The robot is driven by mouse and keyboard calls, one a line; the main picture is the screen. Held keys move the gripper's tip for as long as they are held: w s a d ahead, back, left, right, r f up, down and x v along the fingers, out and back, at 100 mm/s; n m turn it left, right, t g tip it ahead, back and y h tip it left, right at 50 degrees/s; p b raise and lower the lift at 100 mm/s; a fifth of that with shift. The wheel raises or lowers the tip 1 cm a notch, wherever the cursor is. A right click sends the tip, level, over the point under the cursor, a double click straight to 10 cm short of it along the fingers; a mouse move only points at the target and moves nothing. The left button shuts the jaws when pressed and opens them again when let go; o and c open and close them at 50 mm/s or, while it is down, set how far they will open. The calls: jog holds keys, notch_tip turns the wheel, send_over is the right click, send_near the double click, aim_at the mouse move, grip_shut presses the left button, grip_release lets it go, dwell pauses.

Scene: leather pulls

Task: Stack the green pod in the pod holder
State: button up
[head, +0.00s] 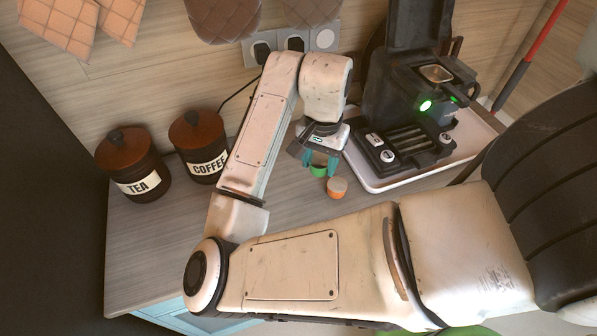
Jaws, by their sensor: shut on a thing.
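The green pod (318,169) is a small cup between the teal fingertips of my gripper (319,163), which is shut on it. The gripper points down over the counter, left of the coffee machine. An orange pod (337,187) with a pale side stands on the counter just right of and nearer than the green pod. I cannot tell whether the green pod touches the counter. I cannot clearly pick out a pod holder; the gripper and arm hide part of this area.
A black coffee machine (392,90) with a green light and open top stands on a white-rimmed tray (405,178) at right. Tea (140,185) and coffee (203,165) canisters stand at left. Wall sockets (292,42) are behind. The counter (160,240) at front left is clear.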

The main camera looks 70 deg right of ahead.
jog(key=b, duration=0.1)
send_over(296, 183)
jog(key=f, duration=0.6)
jog(key=shift+s, duration=0.2)
jog(key=shift+w+f+p, duration=0.2)
jog(key=shift+f+p, duration=0.2)
jog(key=shift+f, duration=1.4)
jog(key=shift+f, duration=0.1)
jog(key=o, duration=1)
